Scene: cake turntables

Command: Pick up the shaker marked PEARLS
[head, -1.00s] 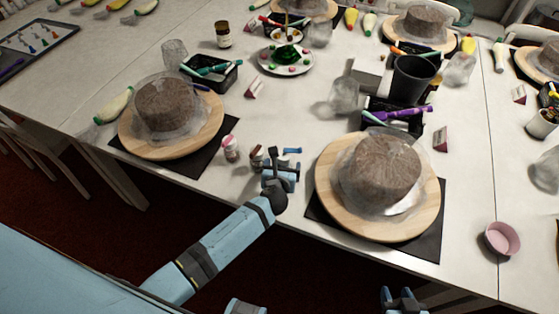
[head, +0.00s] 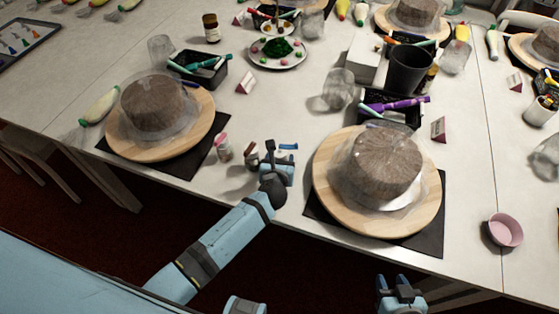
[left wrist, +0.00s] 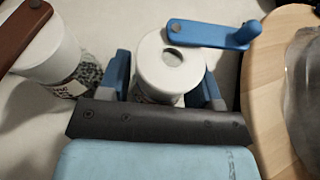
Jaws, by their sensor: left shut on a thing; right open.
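My left gripper (head: 275,170) is at the table's front edge, between the two front cakes. In the left wrist view its fingers (left wrist: 166,88) are shut on a white-topped shaker (left wrist: 165,55) with a hole in its lid and a blue lever. No marking on this shaker is readable. A second white shaker with a brown lever (left wrist: 50,55) stands to its left; its label is partly visible, but I cannot read it surely. In the head view it is beside the gripper (head: 252,157). A pink-topped shaker (head: 223,147) stands further left. My right gripper (head: 400,290) is open and empty, off the table's front edge.
Covered cakes on wooden turntables stand close on both sides, left (head: 205,125) and right (head: 325,195). Behind are a black tray of tools (head: 215,80), a clear cup (head: 338,88) and a dark cup (head: 408,72). A pink bowl (head: 504,231) is at the right.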

